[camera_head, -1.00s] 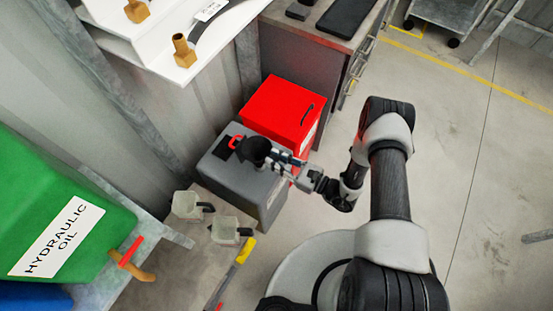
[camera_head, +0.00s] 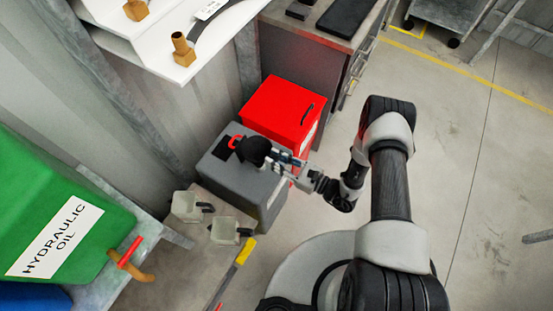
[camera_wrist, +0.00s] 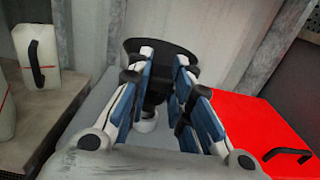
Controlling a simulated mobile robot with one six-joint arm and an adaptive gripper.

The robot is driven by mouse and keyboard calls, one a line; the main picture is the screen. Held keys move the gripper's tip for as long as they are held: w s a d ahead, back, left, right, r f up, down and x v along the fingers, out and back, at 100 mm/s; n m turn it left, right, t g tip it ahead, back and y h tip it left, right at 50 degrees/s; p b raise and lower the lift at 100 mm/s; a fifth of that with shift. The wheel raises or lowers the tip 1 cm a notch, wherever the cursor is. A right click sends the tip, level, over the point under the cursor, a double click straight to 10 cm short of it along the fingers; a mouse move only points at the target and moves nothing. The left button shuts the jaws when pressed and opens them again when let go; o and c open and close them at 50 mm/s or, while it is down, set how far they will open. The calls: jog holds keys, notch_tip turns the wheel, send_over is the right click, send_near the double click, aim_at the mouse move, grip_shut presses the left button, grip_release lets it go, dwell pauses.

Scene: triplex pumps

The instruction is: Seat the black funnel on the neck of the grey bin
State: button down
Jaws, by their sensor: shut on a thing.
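The black funnel (camera_head: 253,150) is over the top of the grey bin (camera_head: 226,178) in the head view. In the wrist view the funnel (camera_wrist: 160,55) has its wide cup beyond the fingertips and its narrower part between them. My gripper (camera_head: 276,161) is shut on the funnel; its blue-padded fingers (camera_wrist: 158,95) flank it in the wrist view. A pale round neck (camera_wrist: 147,123) shows below the funnel's narrow end. I cannot tell whether the spout is inside the neck. In the head view the funnel hides the neck.
A red bin (camera_head: 283,112) with a black handle stands right behind the grey bin. Two pale jugs (camera_head: 186,206) are at the left on a low surface. A white shelf with brass fittings (camera_head: 183,50) is above. Open floor (camera_head: 460,180) lies to the right.

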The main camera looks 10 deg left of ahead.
jog(key=shift+f+b, duration=1.65)
jog(key=shift+f, duration=0.35)
jog(key=c, duration=1.4)
grip_release()
jog(key=shift+o, duration=0.2)
jog(key=shift+d, duration=0.15)
jog(key=v, duration=1.1)
jog(key=shift+s+d, duration=0.2)
jog(key=shift+d, duration=0.15)
